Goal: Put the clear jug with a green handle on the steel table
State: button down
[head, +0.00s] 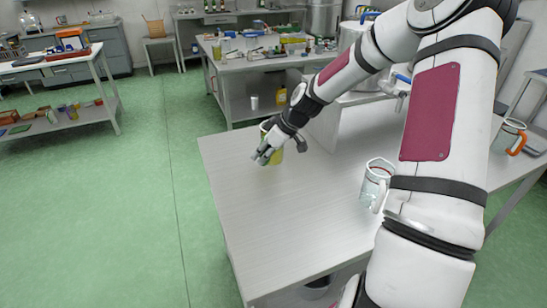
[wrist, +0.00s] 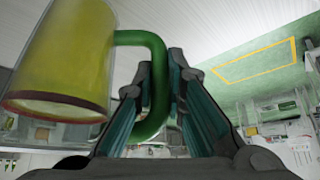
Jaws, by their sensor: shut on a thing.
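The clear jug with a green handle (wrist: 68,55) holds yellow-green liquid and fills the left of the wrist view. Its green handle (wrist: 158,75) runs between my two fingers. My gripper (wrist: 160,72) is shut on this handle. In the head view my gripper (head: 266,156) and the jug (head: 277,156) are at the far left part of the steel table (head: 280,215), partly hiding each other. The jug looks close to upright there. I cannot tell whether its base touches the tabletop.
A jug with an orange handle (head: 508,138) stands farther right. The table's front left is bare. A cluttered bench (head: 240,62) is behind, a shelved table (head: 60,68) at left.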

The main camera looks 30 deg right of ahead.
jog(key=shift+w+a+f, duration=0.1)
jog(key=shift+w+f, duration=0.05)
jog(key=shift+f, duration=1.6)
jog(key=c, duration=1.6)
grip_release()
jog(key=shift+f, duration=0.1)
jog(key=shift+c, duration=0.2)
